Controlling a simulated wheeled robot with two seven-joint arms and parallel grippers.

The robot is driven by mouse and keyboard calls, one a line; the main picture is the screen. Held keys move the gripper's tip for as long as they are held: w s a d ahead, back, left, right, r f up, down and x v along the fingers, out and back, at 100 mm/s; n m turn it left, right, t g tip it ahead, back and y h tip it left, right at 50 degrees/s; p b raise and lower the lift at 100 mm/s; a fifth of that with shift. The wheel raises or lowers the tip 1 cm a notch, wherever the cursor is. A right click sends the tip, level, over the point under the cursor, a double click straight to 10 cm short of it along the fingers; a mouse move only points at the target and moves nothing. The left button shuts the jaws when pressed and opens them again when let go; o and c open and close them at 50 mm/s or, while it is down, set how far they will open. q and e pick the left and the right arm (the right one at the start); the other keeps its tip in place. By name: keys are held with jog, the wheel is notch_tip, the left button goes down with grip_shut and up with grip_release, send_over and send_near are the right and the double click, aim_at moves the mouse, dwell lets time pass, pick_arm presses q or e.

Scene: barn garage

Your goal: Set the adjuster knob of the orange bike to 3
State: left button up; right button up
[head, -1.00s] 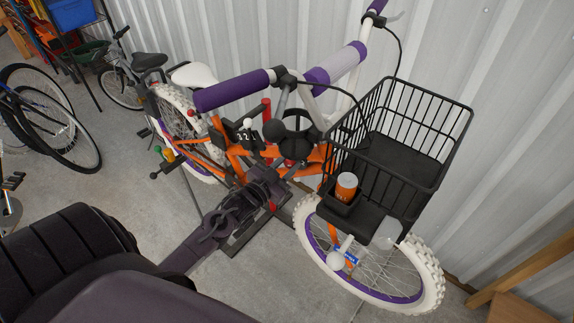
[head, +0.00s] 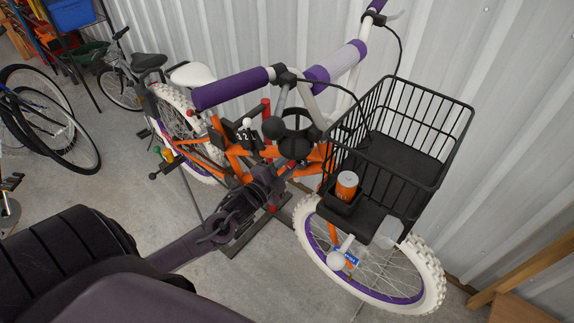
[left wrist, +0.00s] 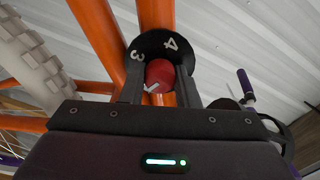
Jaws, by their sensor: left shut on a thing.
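The orange bike (head: 234,163) stands by the metal wall, with white tyres and purple grips. In the left wrist view its red adjuster knob (left wrist: 160,72) sits on a black dial (left wrist: 153,43). White digits 3 and 4 show on the dial; the rest is hidden. A white mark shows at the knob's lower left, near a finger. My left gripper (left wrist: 160,85) is shut on the knob, one finger on each side. In the head view my left gripper (head: 272,183) reaches the lower frame, where the knob is hidden. My right gripper is not in view.
A black part with white digits (head: 245,138) sits on the frame. Other bikes stand at left. Concrete floor (head: 110,180) is clear between them.

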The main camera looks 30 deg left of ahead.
pick_arm(q)
jog(key=m, duration=1)
jog(key=shift+m, duration=0.3)
jog(key=shift+f+m, duration=0.1)
jog(key=shift+m, duration=1)
jog(key=o, duration=1)
jog(key=shift+s+a+b, duration=0.2)
jog(key=shift+s+b, duration=0.15)
jog(key=shift+s, duration=1.6)
jog(key=shift+s+a+b, duration=0.15)
jog(key=shift+s+b, duration=0.2)
jog(key=shift+s, duration=1.6)
